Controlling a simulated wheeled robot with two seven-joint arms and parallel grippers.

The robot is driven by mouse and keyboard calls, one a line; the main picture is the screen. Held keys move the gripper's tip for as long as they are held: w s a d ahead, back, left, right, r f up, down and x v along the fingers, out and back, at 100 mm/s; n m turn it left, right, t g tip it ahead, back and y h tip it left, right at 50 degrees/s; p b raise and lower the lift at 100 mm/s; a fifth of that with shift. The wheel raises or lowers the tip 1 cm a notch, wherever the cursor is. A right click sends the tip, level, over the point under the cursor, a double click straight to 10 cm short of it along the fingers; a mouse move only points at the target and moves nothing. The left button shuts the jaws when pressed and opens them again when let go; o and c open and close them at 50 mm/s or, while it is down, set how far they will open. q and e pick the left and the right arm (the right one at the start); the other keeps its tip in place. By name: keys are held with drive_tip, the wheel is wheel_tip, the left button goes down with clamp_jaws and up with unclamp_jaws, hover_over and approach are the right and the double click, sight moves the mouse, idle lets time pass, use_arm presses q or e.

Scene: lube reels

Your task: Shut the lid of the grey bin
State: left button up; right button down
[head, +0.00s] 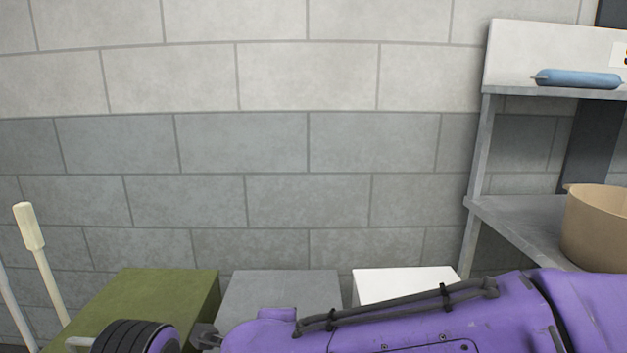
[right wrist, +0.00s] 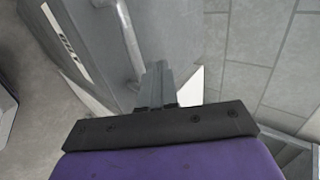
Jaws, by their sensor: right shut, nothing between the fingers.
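The grey bin (head: 280,292) stands by the wall in the head view, between a green bin and a white bin. Its flat grey top shows, but my purple right arm hides its front, and I cannot tell whether the lid is fully down. In the right wrist view a grey bin face (right wrist: 85,45) carries a bar handle (right wrist: 131,42) and a white label. My right gripper (right wrist: 158,72) is shut and empty, its tips close to the lower end of the handle; contact is unclear. My left gripper is out of view.
The green bin (head: 135,298) is left of the grey one, the white bin (head: 400,282) right. A pale-handled pole (head: 42,260) stands far left. A grey shelf unit (head: 520,212) at right holds a tan tub (head: 598,228) and a blue item (head: 578,79).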

drive_tip(key=shift+s+f+b, duration=0.15)
drive_tip(key=shift+f+b, duration=0.1)
drive_tip(key=shift+f, duration=0.3)
drive_tip(key=shift+s+f+b, duration=0.15)
drive_tip(key=shift+f+b, duration=0.05)
drive_tip(key=shift+f, duration=0.3)
drive_tip(key=shift+s+d+f, duration=0.1)
drive_tip(key=shift+f, duration=0.05)
drive_tip(key=shift+f, duration=0.2)
wheel_tip(320, 180, up, 6)
drive_tip(key=p, duration=0.6)
drive_tip(key=f+v, duration=0.1)
drive_tip(key=v, duration=0.7)
drive_tip(key=shift+s+r, duration=0.2)
drive_tip(key=shift+s, duration=0.4)
